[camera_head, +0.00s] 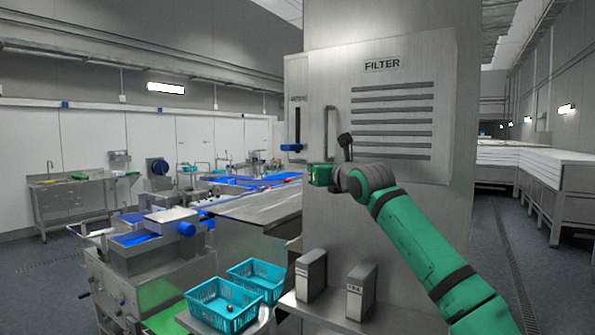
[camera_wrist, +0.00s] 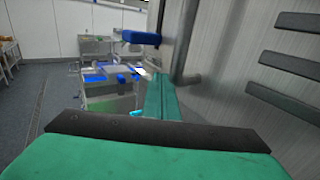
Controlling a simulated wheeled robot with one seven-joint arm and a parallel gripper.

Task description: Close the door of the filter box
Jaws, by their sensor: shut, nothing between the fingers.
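The filter box door (camera_head: 392,150) is a grey louvred panel labelled FILTER on a large metal column. Its vertical bar handle (camera_head: 327,135) is near the left edge; the handle's lower end shows in the wrist view (camera_wrist: 186,78). A blue lever (camera_head: 291,147) sticks out at the box's left side, also in the wrist view (camera_wrist: 141,37). I cannot tell whether the door is fully flush. My gripper (camera_head: 317,176) is shut and empty, just below the handle's lower end. Its green fingers (camera_wrist: 165,98) point past the door's left edge; contact cannot be told.
Two grey boxes (camera_head: 311,275) (camera_head: 361,290) stand on a ledge below the door. Teal baskets (camera_head: 222,306) (camera_head: 258,278) and a steel machine (camera_head: 150,265) are at lower left. White-topped benches (camera_head: 545,165) line the right wall. The floor between column and benches looks clear.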

